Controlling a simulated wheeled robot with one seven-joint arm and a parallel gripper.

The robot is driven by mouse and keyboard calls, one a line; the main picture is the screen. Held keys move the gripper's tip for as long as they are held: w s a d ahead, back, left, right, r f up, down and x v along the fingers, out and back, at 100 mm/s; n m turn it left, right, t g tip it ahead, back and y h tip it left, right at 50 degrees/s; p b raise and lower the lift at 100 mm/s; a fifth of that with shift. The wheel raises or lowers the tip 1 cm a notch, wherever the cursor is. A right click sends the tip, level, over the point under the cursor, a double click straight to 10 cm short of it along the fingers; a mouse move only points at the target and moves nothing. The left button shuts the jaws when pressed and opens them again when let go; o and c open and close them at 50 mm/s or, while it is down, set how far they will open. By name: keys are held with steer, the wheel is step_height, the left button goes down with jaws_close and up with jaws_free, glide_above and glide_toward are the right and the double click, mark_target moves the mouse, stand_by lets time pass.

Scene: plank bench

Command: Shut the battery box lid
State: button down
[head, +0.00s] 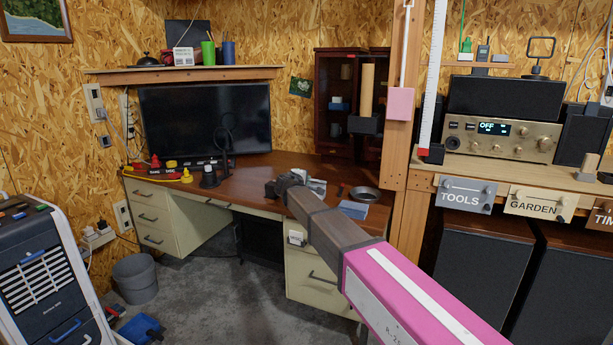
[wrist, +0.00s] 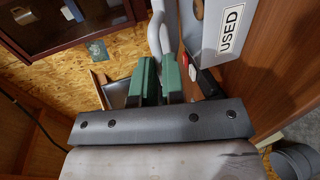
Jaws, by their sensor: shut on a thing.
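In the wrist view the green fingers of my gripper (wrist: 160,72) are closed around a pale grey curved bar (wrist: 157,36), which looks like a handle. Beside it is a light grey panel of the battery box (wrist: 209,40) with a white label reading USED; whether this is the lid or a wall I cannot tell. In the head view my gripper (head: 272,189) is small and dark over the front of the brown desk. A pale grey part of the box (head: 316,186) shows just behind my arm. My arm hides most of the box, so the lid's angle is unclear.
A black lamp (head: 212,178) and a power strip with coloured items stand to the left. A wooden post (head: 398,190) rises close to the right.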

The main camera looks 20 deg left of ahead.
steer(key=shift+s+f+t, duration=0.15)
steer(key=shift+s+f, duration=0.1)
steer(key=shift+f, duration=0.7)
steer(key=shift+s+f+t, duration=0.15)
steer(key=shift+s+f, duration=0.1)
steer(key=shift+f, duration=0.65)
steer(key=shift+s+f, duration=0.15)
steer(key=shift+f, duration=1)
steer(key=shift+f, duration=0.1)
steer(key=c, duration=1.2)
jaws_free()
steer(key=s+r, duration=0.2)
steer(key=s, duration=0.8)
steer(key=shift+s+a, duration=0.25)
steer(key=shift+a, duration=0.2)
steer(key=shift+r, duration=0.1)
